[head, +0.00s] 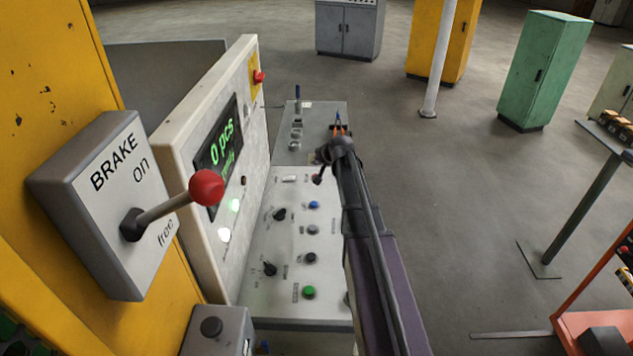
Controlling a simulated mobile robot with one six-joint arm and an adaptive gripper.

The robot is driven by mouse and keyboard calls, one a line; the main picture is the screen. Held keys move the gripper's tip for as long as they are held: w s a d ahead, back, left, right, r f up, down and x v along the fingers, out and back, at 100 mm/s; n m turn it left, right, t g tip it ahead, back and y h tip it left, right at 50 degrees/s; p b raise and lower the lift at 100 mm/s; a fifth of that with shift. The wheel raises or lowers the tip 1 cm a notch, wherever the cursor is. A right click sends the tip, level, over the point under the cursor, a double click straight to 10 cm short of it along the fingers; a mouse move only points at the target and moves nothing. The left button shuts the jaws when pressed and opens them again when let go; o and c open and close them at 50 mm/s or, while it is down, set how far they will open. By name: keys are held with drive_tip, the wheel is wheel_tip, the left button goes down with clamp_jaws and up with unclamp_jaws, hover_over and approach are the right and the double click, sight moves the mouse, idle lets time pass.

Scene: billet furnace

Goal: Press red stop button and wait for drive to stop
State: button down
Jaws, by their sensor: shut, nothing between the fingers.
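The grey control console (268,240) carries a column of push buttons. At the top of this column a small patch of red (314,178), apparently the red stop button, shows beside my gripper's tip. My gripper (319,176) is shut and empty, pointing down at that spot; it hides most of the button. I cannot tell whether it touches or presses it. Below are a blue button (314,205), grey and black buttons, and a green button (309,292). The display (219,157) reads "0 pcs", with a smaller green line I cannot read. The drive is not identifiable.
A brake box (95,215) with a red-knobbed lever (206,187) stands at the left. A red mushroom button (259,76) sits on a yellow plate on the upright panel. Black selector knobs (269,269) are on the console. Open floor (460,200) lies to the right.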

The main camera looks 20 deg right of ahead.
sight(313, 174)
drive_tip(key=shift+f+b, duration=1.2)
drive_tip(key=shift+f, duration=0.3)
drive_tip(key=shift+f+b, duration=0.85)
idle(1.4)
drive_tip(key=shift+r, duration=0.1)
idle(0.3)
drive_tip(key=shift+r+p, duration=0.75)
drive_tip(key=shift+p, duration=0.1)
drive_tip(key=shift+r, duration=0.1)
drive_tip(key=shift+r+p, duration=2.4)
drive_tip(key=shift+p, duration=0.1)
drive_tip(key=shift+w+r, duration=0.1)
